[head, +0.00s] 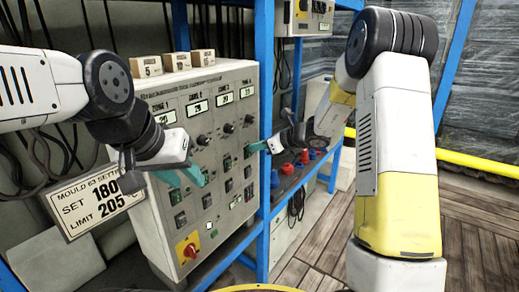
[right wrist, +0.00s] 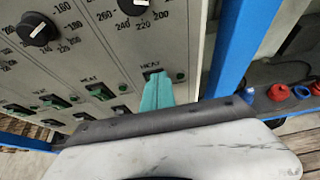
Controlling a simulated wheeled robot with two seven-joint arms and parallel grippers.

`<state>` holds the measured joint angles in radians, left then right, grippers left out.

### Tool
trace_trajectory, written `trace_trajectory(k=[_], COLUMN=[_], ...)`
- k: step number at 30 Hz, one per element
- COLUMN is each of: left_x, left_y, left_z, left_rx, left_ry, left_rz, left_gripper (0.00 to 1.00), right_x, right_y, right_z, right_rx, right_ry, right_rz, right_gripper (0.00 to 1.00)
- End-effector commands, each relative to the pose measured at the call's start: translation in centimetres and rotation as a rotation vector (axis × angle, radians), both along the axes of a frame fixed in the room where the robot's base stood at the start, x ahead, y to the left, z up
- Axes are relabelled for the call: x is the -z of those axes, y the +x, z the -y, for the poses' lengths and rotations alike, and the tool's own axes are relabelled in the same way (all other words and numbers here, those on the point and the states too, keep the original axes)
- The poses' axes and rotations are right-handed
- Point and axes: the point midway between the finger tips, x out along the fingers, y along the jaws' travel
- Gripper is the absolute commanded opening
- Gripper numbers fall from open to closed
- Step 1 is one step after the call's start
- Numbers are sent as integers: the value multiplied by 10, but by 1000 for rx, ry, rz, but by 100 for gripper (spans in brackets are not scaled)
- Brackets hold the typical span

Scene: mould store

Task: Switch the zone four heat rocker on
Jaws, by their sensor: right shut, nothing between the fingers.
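The grey control panel (head: 150,215) has columns labelled by zone, each with a display, a knob and rockers. The zone four column is at the far right, with its display (head: 247,91) on top. My right gripper (head: 252,148) is shut and empty, its teal fingertips at the zone four heat rocker. In the right wrist view the teal fingers (right wrist: 157,92) point at that rocker (right wrist: 153,73) and hide most of it. I cannot tell whether they touch it or how it is set. My left gripper (head: 190,176) is in front of the panel's lower left; its opening is unclear.
A red emergency knob (head: 187,250) is at the panel's lower left. Small labelled blocks (head: 176,62) stand on top. A setting card (head: 92,202) hangs at left. A blue post (head: 266,75) stands close right of the panel, before a shelf with red and blue fittings (head: 288,169).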

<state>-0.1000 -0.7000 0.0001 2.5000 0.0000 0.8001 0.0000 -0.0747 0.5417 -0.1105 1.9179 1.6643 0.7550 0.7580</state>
Motion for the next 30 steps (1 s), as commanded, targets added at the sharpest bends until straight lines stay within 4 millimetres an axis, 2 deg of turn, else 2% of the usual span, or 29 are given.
trace_trajectory(k=[8, 19, 30], left_x=[0, 0, 0], left_y=[0, 0, 0], left_z=[0, 0, 0], left_rx=[0, 0, 0], left_ry=[0, 0, 0], left_rz=[0, 0, 0], left_gripper=[36, 36, 36], right_x=[1, -14, -14], right_y=[-1, -1, -1], right_z=[2, 2, 3], right_rx=[2, 1, 3], right_ry=[-1, -1, -1], right_rz=[-2, -1, -2], right_gripper=[0, 0, 0])
